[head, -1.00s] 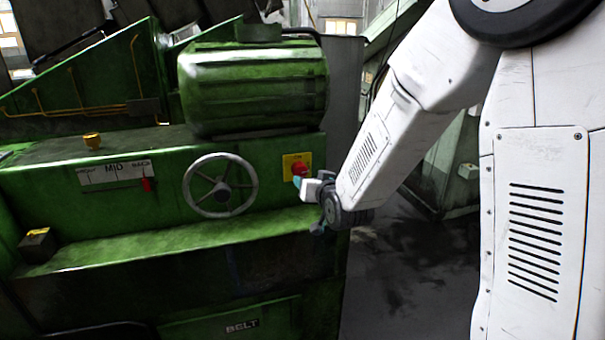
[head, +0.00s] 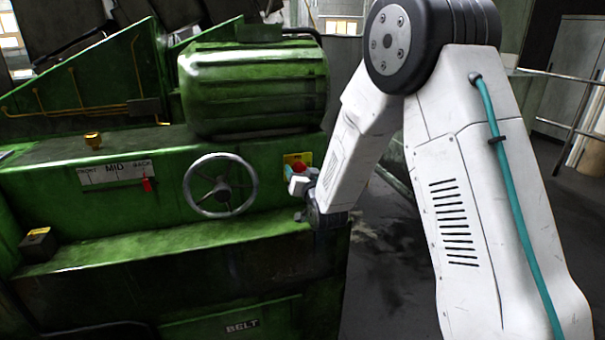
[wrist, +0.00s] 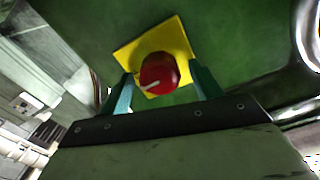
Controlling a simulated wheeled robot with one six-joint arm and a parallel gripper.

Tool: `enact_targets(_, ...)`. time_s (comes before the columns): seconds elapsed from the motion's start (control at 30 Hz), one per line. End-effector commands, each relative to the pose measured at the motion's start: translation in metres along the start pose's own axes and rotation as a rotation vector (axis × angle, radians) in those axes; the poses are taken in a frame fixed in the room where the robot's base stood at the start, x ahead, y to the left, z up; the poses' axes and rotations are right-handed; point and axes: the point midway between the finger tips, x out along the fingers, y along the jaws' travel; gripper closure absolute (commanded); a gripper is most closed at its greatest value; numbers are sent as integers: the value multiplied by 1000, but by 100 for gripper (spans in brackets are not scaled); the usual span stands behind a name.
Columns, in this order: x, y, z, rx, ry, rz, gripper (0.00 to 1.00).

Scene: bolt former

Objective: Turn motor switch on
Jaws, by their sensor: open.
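The motor switch is a red round knob (wrist: 158,73) with a white pointer line on a yellow plate (wrist: 136,50), fixed to the green machine's front. In the wrist view the pointer runs toward the lower left. My gripper (wrist: 163,90) is open, with one teal finger on each side of the knob in that view. I cannot tell whether the fingers touch it. In the head view the red knob (head: 300,168) shows just above my gripper (head: 296,182), and the lower part of the yellow plate (head: 290,159) is partly hidden by it.
A grey handwheel (head: 220,186) is just left of the switch. A green ribbed motor housing (head: 254,88) sits above, and a green ledge (head: 160,243) juts out below. A red lever (head: 147,185) is on the FRONT-MID-BACK scale at left. Dark floor lies to the right.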

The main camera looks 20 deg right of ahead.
Motion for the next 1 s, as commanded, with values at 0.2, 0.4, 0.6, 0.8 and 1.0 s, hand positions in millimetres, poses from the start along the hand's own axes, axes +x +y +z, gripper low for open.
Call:
enact_targets(0.2,1,0,0,0,-1,0,36)
enact_targets(0.4,1,0,0,0,-1,0,81)
enact_targets(0.6,1,2,0,-6,0,1,81)
enact_targets(0.8,1,1,0,-59,0,2,81)
enact_targets(1.0,1,0,0,-184,-1,2,81)
